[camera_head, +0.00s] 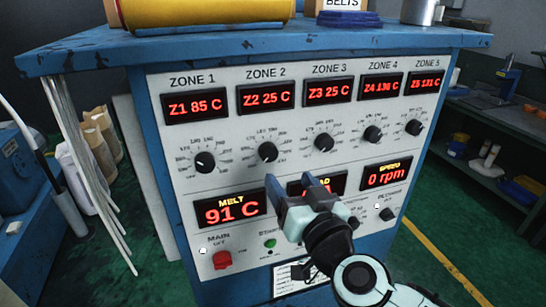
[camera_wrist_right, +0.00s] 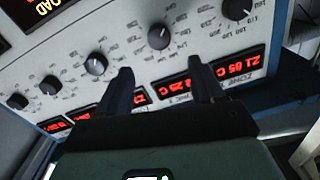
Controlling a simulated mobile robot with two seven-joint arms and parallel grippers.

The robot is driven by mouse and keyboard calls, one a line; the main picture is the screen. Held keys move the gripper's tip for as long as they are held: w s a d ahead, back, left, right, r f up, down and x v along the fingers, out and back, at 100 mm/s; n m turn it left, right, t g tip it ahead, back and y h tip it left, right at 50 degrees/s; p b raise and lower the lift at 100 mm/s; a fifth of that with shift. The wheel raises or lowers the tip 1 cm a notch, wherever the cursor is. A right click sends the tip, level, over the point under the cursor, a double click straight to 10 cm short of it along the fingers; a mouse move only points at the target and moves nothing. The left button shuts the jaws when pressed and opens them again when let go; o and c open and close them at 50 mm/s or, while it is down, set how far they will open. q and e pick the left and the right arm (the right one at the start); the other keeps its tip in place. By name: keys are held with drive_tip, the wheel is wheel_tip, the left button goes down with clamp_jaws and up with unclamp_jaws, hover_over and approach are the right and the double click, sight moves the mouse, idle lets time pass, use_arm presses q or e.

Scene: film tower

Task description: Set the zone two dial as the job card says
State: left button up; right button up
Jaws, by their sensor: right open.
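The zone two dial (camera_head: 267,152) is a black knob under the ZONE 2 label. Its display (camera_head: 266,96) reads Z2 25 C. My right gripper (camera_head: 289,181) is open and empty, with its fingertips below and slightly right of that dial in the head view. In the right wrist view, which is upside down, the zone two dial (camera_wrist_right: 158,36) lies beyond the open right gripper (camera_wrist_right: 160,68), roughly between the fingers and apart from them. The dial's exact setting is too small to read. I cannot make out a job card. My left gripper is out of view.
The zone one dial (camera_head: 205,162) and zone three dial (camera_head: 323,142) flank it closely. The melt display (camera_head: 231,207) reads 91 C. My gripper partly covers the load display (camera_head: 330,184). A red main switch (camera_head: 222,260) and green start button (camera_head: 270,243) sit lower down.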

sight(271, 154)
drive_tip(key=x, duration=1)
drive_tip(key=shift+f, duration=0.1)
drive_tip(key=c, duration=1.1)
